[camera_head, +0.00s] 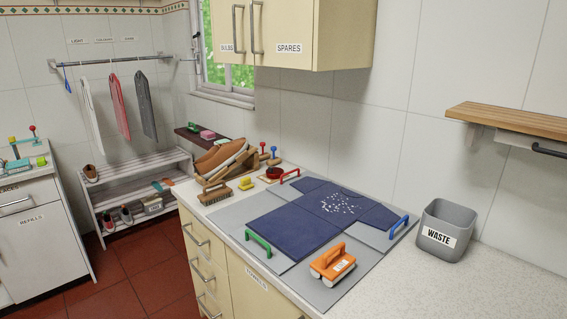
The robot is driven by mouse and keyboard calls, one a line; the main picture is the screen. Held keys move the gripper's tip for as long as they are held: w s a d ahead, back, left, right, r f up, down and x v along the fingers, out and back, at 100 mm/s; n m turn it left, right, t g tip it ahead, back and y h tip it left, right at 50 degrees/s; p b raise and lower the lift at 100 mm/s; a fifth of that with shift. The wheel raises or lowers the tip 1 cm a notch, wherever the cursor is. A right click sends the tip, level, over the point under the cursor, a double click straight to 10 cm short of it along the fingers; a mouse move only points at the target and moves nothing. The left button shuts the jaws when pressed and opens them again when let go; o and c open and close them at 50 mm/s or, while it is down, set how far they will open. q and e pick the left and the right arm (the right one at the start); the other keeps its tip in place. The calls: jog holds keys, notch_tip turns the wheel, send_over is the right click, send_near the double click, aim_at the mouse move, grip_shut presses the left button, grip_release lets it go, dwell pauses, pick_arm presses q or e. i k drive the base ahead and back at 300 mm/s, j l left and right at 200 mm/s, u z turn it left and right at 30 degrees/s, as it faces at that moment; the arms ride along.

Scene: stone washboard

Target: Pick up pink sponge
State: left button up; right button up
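A small pink block that looks like the pink sponge (207,134) lies on a narrow dark wall shelf (222,140) below the window, at the back left of the counter. It is small and far off, so its texture cannot be made out. A green item (193,127) lies to its left on the same shelf. Neither of my grippers shows in the head view.
A wooden rack (222,161), a brush (214,195) and a yellow item (246,183) stand at the counter's back left. A blue cloth (290,225), an orange-handled tool (338,264) and a grey waste bin (444,231) are nearer. The right counter is clear.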

aim_at(208, 136)
jog(key=i+j, duration=0.35)
jog(key=j, duration=0.15)
jog(key=i+j, duration=0.35)
jog(key=j, duration=0.15)
jog(key=i+j, duration=0.35)
jog(key=j, duration=0.2)
jog(key=i+j, duration=0.35)
jog(key=j, duration=0.15)
jog(key=i+j, duration=0.35)
jog(key=j, duration=0.15)
